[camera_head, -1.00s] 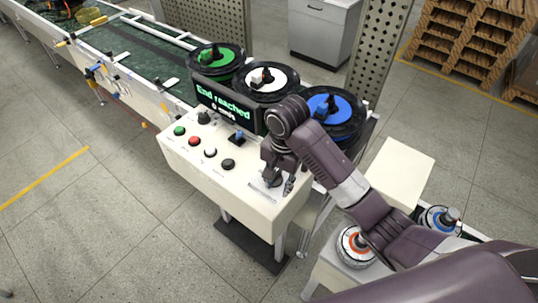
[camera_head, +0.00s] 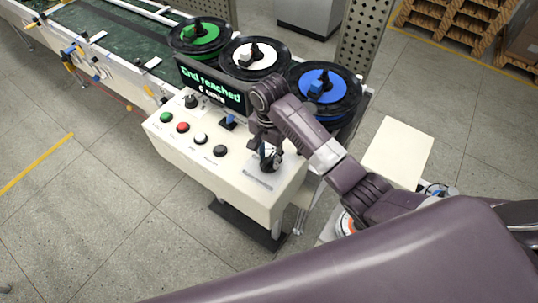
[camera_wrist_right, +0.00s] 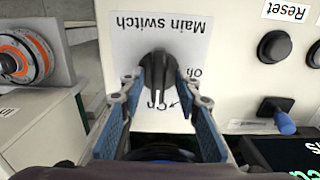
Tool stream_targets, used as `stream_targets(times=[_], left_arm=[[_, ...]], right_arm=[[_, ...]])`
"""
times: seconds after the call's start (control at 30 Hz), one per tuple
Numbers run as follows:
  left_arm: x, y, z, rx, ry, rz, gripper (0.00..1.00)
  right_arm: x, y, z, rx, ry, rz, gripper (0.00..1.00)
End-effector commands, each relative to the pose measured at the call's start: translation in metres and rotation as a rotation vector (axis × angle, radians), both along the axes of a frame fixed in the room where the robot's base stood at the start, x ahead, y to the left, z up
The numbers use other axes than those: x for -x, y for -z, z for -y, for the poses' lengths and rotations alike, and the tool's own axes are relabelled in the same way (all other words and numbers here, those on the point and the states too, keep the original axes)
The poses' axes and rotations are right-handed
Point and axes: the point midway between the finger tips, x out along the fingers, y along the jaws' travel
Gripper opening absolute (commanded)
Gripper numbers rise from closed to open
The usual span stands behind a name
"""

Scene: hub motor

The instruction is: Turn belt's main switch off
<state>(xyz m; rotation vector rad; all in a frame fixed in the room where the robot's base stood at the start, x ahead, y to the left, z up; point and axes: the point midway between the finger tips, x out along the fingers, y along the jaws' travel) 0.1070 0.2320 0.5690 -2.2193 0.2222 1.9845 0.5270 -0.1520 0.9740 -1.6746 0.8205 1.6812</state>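The main switch is a black rotary knob (camera_wrist_right: 158,78) on a white plate labelled "Main switch", upside down in the right wrist view. The knob's grip runs down the picture towards the lower position mark. My right gripper (camera_wrist_right: 158,88) is open, with one blue-padded finger on each side of the knob; I cannot tell whether either finger touches it. In the head view, my right gripper (camera_head: 268,158) points down at the right end of the cream control box (camera_head: 225,180) and largely hides the switch. My left gripper is not in view.
The box also carries green, red, white and black buttons (camera_head: 201,138), a blue-tipped lever (camera_head: 228,121) and a display (camera_head: 210,87) reading "End reached". Reels with green, white and blue centres (camera_head: 322,85) stand close behind my right gripper. The conveyor (camera_head: 110,35) extends to the upper left.

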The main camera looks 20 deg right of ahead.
Motion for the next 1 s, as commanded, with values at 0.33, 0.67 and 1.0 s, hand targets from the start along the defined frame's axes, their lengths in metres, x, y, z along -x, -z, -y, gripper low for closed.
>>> stream_targets(times=[0.33, 0.67, 1.0], left_arm=[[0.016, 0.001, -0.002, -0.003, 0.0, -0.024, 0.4], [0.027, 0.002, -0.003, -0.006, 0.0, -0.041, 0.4], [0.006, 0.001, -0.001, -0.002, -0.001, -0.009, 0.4]], right_arm=[[0.0, 0.001, 0.0, 0.0, -0.001, 0.0, 0.18], [0.0, 0.001, 0.0, 0.0, -0.001, 0.0, 0.0], [0.0, 0.0, 0.0, 0.0, -0.083, 0.001, 0.0]])
